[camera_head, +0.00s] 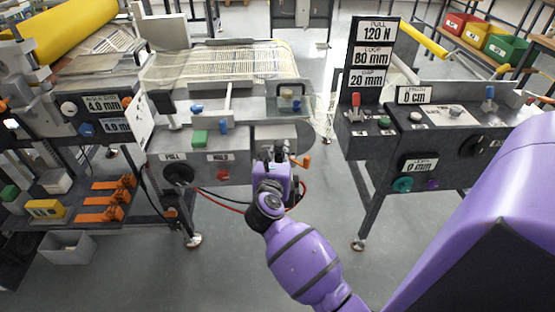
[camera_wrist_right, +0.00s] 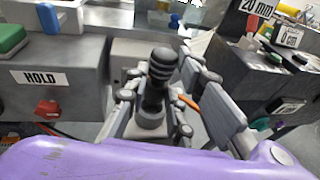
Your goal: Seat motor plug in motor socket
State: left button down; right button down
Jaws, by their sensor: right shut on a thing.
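My right gripper (camera_head: 276,168) is at the front face of the middle machine in the head view, just right of the HOLD label. In the right wrist view, my right gripper (camera_wrist_right: 157,105) has its fingers on both sides of a black ribbed plug (camera_wrist_right: 161,70) with a grey lower body, and is shut on it. The plug stands upright in that view, close to the machine's grey front. In the head view the gripper hides most of the plug. I cannot make out the motor socket or whether the plug touches it. My left gripper is not in view.
A red cable (camera_head: 222,203) hangs below the middle machine near the gripper. An orange lever (camera_head: 302,161) is just right of the gripper. A red knob (camera_wrist_right: 48,109) sits under the HOLD label (camera_wrist_right: 40,78). The control stand (camera_head: 440,125) is to the right, across open floor.

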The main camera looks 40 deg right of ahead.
jog(key=shift+f, duration=0.7)
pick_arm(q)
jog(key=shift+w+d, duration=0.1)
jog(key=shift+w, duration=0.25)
